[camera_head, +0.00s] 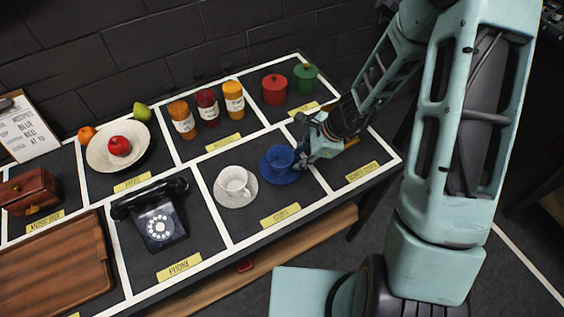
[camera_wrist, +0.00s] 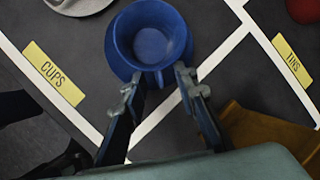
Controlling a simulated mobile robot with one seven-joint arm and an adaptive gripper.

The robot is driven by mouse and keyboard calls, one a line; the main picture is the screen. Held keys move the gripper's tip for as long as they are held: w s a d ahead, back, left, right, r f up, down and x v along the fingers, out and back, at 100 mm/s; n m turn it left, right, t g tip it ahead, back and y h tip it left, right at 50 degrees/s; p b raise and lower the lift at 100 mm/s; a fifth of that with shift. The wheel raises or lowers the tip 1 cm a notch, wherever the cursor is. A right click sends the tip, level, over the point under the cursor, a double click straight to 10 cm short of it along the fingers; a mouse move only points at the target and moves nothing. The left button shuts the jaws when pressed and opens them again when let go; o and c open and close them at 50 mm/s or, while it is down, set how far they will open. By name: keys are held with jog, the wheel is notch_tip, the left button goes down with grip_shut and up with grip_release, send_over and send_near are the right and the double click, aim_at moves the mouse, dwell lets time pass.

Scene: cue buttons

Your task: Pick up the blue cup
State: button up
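The blue cup (camera_head: 282,157) stands upright on a blue saucer (camera_head: 270,176) in the "CUPS" compartment, right of a white cup (camera_head: 235,181) on its own saucer. In the wrist view, I look down into the blue cup (camera_wrist: 152,44), which appears empty, with its handle pointing towards my gripper. My gripper (camera_head: 300,154) is low at the right side of the cup. In the wrist view, my gripper's (camera_wrist: 158,78) two fingers are apart, with the handle between their tips. I cannot tell whether either finger touches it.
Red (camera_head: 275,90) and green (camera_head: 305,79) tins stand behind the blue cup. Several jars (camera_head: 207,107) are at back left. A black telephone (camera_head: 158,215) is at front left. A brown item (camera_wrist: 255,130) lies right of my fingers. White strips divide the dark table.

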jog(key=shift+c, duration=0.5)
grip_shut()
jog(key=shift+r, duration=0.1)
